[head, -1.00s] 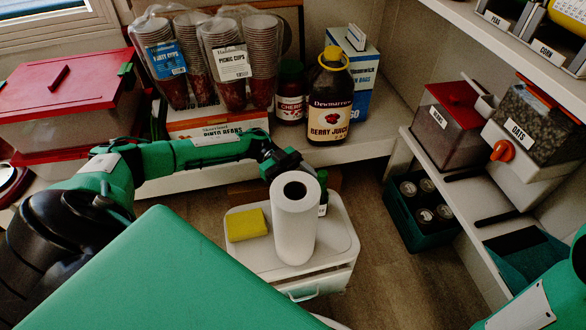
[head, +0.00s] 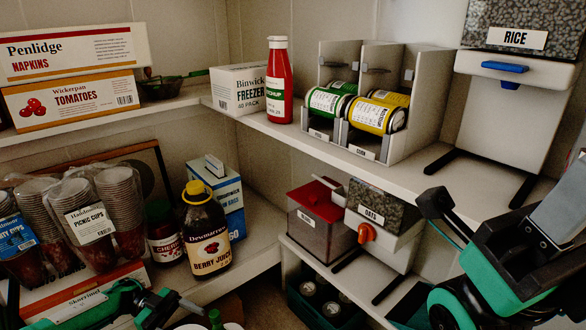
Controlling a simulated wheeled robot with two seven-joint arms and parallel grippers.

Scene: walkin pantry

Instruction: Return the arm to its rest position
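My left arm comes in along the bottom left edge, in front of the lower shelf. My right arm is raised at the lower right, in front of the right-hand shelves, with dark links and green joints. The dark end of it (head: 440,205) shows near the rice dispenser's stand, and the state of its fingers is unclear. I see nothing held in either.
The lower shelf holds bagged cups (head: 92,222), a cherry jar (head: 163,236) and a berry juice bottle (head: 207,232). Above are a ketchup bottle (head: 279,85), a can rack (head: 415,135) and the rice dispenser (head: 510,110). The oats dispenser (head: 385,225) stands on the lower right shelf.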

